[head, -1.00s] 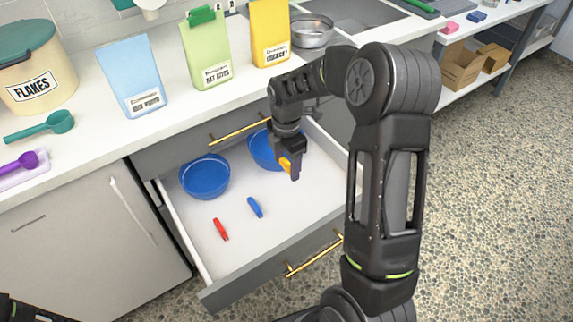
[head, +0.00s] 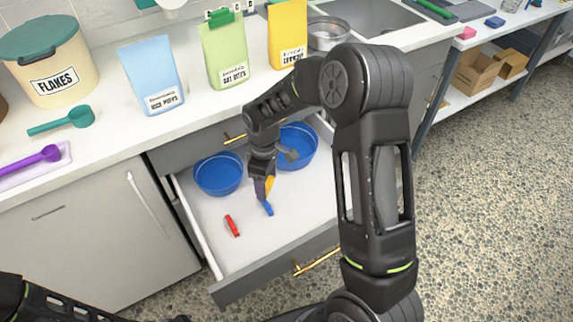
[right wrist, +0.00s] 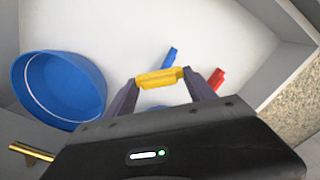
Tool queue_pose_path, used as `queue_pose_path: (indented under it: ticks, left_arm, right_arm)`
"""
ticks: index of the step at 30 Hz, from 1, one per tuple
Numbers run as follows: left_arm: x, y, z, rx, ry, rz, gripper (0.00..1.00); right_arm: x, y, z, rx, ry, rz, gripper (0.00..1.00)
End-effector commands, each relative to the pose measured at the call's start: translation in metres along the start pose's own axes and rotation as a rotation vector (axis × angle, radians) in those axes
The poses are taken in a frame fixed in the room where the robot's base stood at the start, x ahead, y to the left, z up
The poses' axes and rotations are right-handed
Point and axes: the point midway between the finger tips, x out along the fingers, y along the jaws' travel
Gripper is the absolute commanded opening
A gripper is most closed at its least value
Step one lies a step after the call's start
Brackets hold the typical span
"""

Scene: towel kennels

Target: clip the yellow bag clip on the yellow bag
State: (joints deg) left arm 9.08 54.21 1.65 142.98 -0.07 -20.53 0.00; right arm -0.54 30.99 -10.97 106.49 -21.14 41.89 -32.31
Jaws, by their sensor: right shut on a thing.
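The yellow bag clip (right wrist: 160,78) is held between the two fingertips of my right gripper (right wrist: 160,84), which is shut on it. In the head view the right gripper (head: 265,188) hangs over the open drawer, with the yellow clip (head: 270,184) showing at its fingers. The yellow bag (head: 288,35) stands upright on the counter at the back; the arm covers part of its lower edge, and no clip shows on its visible part.
The open drawer (head: 200,222) holds a red clip (head: 232,226), a blue clip (head: 268,209) and two blue bowls (head: 218,174). A green bag (head: 224,58) with a green clip on top and a blue bag (head: 150,75) stand left of the yellow bag. A metal bowl (head: 328,33) stands right.

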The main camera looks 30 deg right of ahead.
Motion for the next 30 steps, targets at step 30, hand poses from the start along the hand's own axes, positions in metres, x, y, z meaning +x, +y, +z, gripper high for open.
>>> queue_pose_path:
  ticks: [30]
  left_arm:
    - [-0.03, 0.011, 0.0, -0.002, -0.002, -0.001, 0.2]
  right_arm:
    - [-0.008, -0.058, -0.039, 0.686, 0.0, 0.006, 0.25]
